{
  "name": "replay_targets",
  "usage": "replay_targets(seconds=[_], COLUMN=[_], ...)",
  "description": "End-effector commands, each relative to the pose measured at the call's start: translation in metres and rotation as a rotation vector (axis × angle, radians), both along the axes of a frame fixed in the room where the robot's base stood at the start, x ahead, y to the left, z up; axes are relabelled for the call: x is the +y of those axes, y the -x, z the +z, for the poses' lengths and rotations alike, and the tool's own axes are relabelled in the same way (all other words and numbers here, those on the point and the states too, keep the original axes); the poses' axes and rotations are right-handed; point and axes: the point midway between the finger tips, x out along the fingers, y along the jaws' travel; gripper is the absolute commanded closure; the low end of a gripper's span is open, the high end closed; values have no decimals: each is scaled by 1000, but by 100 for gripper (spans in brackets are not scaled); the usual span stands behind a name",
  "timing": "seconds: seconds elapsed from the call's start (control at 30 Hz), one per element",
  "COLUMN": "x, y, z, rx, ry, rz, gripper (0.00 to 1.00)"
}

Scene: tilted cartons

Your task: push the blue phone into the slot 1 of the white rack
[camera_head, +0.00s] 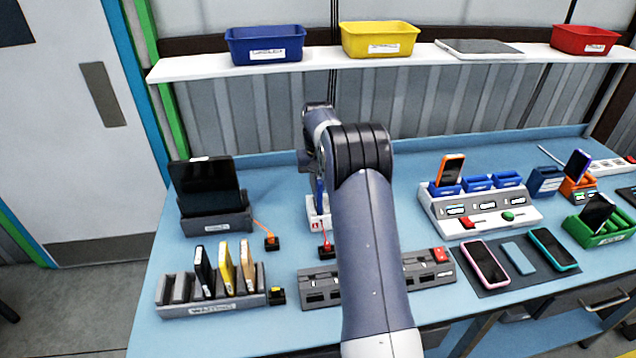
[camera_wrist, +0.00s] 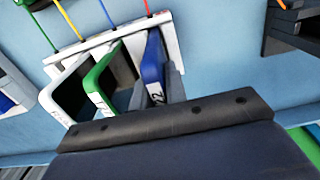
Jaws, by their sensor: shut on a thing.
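The white rack (camera_head: 318,222) stands on the blue bench, largely behind my arm in the head view. In the wrist view the rack (camera_wrist: 108,38) holds a white phone (camera_wrist: 62,95), a green phone (camera_wrist: 92,84) and the blue phone (camera_wrist: 153,62) side by side, standing on edge. The blue phone is at the right of the three; it also shows in the head view (camera_head: 320,190) as a thin strip. My gripper (camera_wrist: 165,125) is shut on the blue phone, above the rack.
A black tablet (camera_head: 205,188) stands in a dark holder to the left. In front are a grey rack (camera_head: 178,310) of upright phones and a grey block with slots (camera_head: 320,290). A white charging station (camera_head: 480,215) stands to the right. Colored cables rise behind the white rack.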

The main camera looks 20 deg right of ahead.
Motion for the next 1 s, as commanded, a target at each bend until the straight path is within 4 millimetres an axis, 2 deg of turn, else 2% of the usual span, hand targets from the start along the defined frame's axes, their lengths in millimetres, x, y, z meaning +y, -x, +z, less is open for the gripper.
replay_targets(seconds=[1.0], x=[0], y=[0], z=[-10], rx=[2], ry=[0], rz=[0], gripper=[100])
